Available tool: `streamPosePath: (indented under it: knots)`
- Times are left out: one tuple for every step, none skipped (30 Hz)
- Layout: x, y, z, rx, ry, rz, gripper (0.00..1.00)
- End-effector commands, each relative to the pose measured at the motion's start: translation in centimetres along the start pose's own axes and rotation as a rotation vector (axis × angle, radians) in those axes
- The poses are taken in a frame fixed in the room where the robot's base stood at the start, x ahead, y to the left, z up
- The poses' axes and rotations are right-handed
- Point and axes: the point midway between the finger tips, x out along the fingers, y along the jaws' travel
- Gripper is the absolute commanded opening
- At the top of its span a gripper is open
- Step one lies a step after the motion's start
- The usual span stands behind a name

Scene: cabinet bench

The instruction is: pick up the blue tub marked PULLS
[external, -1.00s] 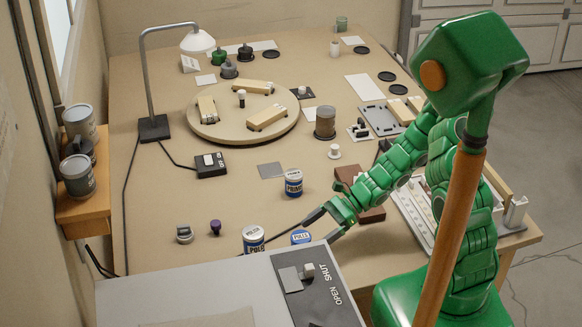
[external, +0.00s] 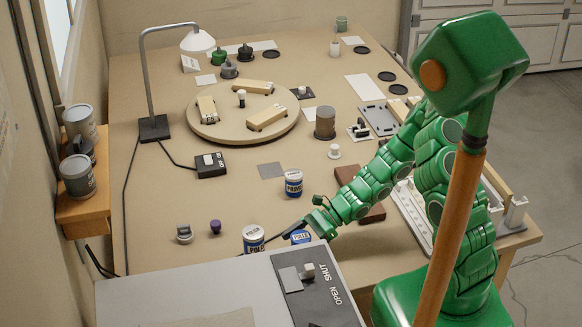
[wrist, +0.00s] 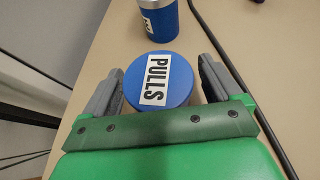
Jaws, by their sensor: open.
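The blue tub marked PULLS (wrist: 178,82) shows its round lid and white label in the wrist view, between my two grey fingers. My gripper (wrist: 161,70) is open around it, with a finger on each side and a gap visible at the right. In the external view the PULLS tub (external: 300,238) stands just behind the grey box's edge, its lower part hidden. My gripper (external: 297,226) is at its top there. I cannot tell whether a finger touches it.
A similar blue and white tub (external: 253,239) stands close on the left, and another (external: 293,184) stands behind. A blue tub (wrist: 158,18) shows beyond in the wrist view. The grey box (external: 215,290) is in front. A purple-topped piece (external: 215,227) stands farther left.

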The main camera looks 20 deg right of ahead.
Motion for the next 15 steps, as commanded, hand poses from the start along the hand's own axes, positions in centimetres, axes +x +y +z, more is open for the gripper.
streamPosePath:
  knots:
    - [0.42,0.02,0.02,0.000,-0.001,0.001,0.92]
    - [0.57,0.00,0.02,0.000,-0.001,0.000,0.92]
    - [0.75,-0.01,0.03,0.000,-0.001,0.000,0.92]
    - [0.87,-0.01,0.02,0.000,-0.001,-0.001,0.92]
    - [0.96,-0.02,0.03,0.000,-0.001,-0.001,0.92]
    - [1.05,-0.01,0.02,0.000,0.000,-0.001,0.92]
    - [1.09,-0.01,0.02,0.000,0.000,-0.001,0.92]
    - [1.11,-0.02,0.02,-0.001,0.000,-0.001,0.92]
    - [1.13,-0.02,0.01,-0.001,0.000,-0.001,0.92]
    - [1.12,-0.02,0.01,-0.001,0.000,-0.001,0.92]
    - [1.11,-0.02,0.01,-0.001,0.000,-0.001,0.92]
    - [1.11,-0.01,0.01,-0.001,0.000,-0.001,0.92]
    - [1.11,-0.02,0.01,-0.001,0.001,-0.001,0.92]
    - [1.10,-0.02,0.01,-0.001,0.001,-0.001,0.92]
    - [1.10,-0.02,0.01,-0.001,0.001,-0.001,0.87]
